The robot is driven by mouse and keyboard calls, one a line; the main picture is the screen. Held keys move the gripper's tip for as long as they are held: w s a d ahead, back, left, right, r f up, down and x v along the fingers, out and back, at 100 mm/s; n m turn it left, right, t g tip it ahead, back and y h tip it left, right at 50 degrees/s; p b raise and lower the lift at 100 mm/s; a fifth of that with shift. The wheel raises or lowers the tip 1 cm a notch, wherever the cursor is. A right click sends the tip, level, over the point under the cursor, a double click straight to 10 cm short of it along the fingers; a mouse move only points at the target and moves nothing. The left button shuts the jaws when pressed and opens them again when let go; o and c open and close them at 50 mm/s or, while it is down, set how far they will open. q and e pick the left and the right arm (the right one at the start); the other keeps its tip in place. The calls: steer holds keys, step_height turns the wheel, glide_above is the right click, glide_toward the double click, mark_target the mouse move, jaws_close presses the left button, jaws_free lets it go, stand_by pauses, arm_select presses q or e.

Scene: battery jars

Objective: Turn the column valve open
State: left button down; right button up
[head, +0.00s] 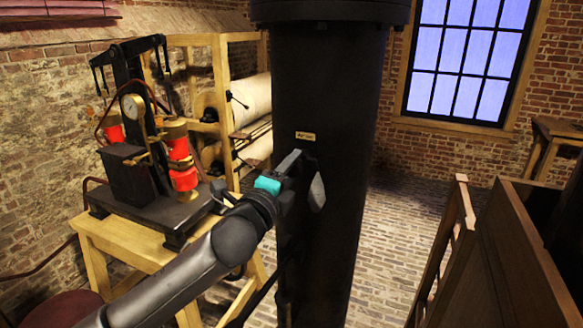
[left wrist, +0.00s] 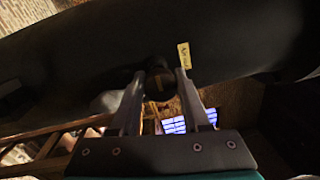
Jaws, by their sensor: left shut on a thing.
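The black column (head: 325,80) stands upright in the middle of the head view, with a small yellow label plate (head: 305,136) on its front. My left gripper (head: 304,174) is at the column, just below the label. In the left wrist view the two grey fingers (left wrist: 160,76) are on either side of a dark round valve knob (left wrist: 158,86), shut on it. The label (left wrist: 184,56) shows by the right fingertip. In the head view the knob is mostly hidden by the fingers. My right gripper is not in view.
A wooden table (head: 150,258) with a black pump apparatus (head: 128,180) and red cylinders stands left of the column, close to my left arm. A wooden frame with pale rolls (head: 247,105) is behind. A dark wooden partition (head: 510,250) stands at right. Brick floor (head: 395,240) lies clear between.

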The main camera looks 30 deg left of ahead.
arm_select(q)
steer(key=shift+r, duration=0.15)
stand_by(0.3)
steer(key=shift+c, duration=1.9)
jaws_free()
steer(key=s+f+p, duration=0.1)
steer(key=s+p, duration=0.1)
steer(key=s, duration=1.3)
steer(key=shift+d+f, duration=0.15)
steer(key=shift+d, duration=0.3)
steer(key=shift+s, duration=0.15)
